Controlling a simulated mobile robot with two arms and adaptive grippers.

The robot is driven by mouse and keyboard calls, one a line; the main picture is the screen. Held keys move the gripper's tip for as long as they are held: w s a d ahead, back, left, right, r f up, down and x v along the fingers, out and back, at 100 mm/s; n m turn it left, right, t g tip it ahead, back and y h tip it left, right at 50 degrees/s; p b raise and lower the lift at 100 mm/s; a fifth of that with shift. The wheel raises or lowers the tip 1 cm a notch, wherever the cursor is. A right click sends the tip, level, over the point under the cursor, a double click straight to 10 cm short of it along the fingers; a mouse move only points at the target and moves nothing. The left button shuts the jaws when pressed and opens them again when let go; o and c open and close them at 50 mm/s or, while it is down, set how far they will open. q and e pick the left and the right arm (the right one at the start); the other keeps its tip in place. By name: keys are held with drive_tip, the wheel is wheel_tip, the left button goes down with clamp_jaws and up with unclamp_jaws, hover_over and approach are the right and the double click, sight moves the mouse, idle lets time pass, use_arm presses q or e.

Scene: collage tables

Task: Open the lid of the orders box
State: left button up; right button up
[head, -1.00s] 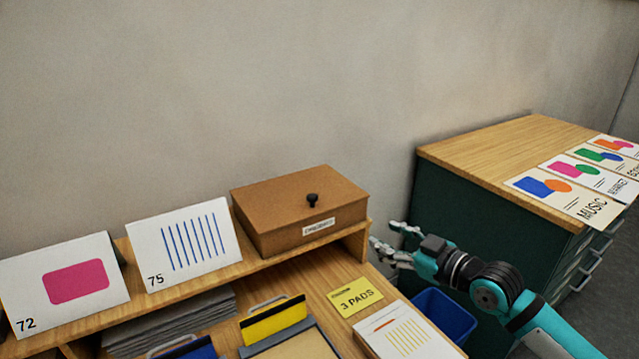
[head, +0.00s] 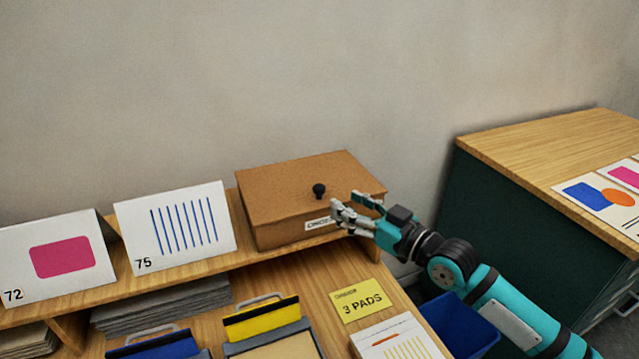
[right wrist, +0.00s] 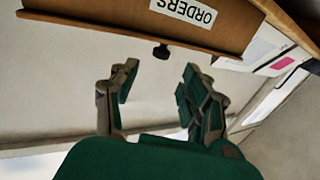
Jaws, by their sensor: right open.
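The brown orders box (head: 290,215) stands on the raised shelf with its lid closed. A black knob (head: 319,190) sits on the lid near its front edge. The box's white label reads ORDERS in the right wrist view (right wrist: 184,11), where the knob (right wrist: 161,52) also shows, beyond the fingertips. My right gripper (head: 345,208) is open and empty, in front of the box's right front corner, to the right of the knob and a little lower in the picture. Its two fingers stand apart in the right wrist view (right wrist: 158,82). My left gripper is not in view.
Cards 72 (head: 60,260) and 75 (head: 176,230) stand on the shelf left of the box. A green cabinet (head: 520,215) stands at right. The wall behind is bare.

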sight(324, 192)
drive_tip(key=x, duration=0.9)
drive_tip(key=shift+p, duration=0.3)
drive_tip(key=shift+s, duration=0.1)
clamp_jaws()
drive_tip(key=shift+w+a+f, duration=0.15)
drive_tip(key=shift+w+f, duration=0.05)
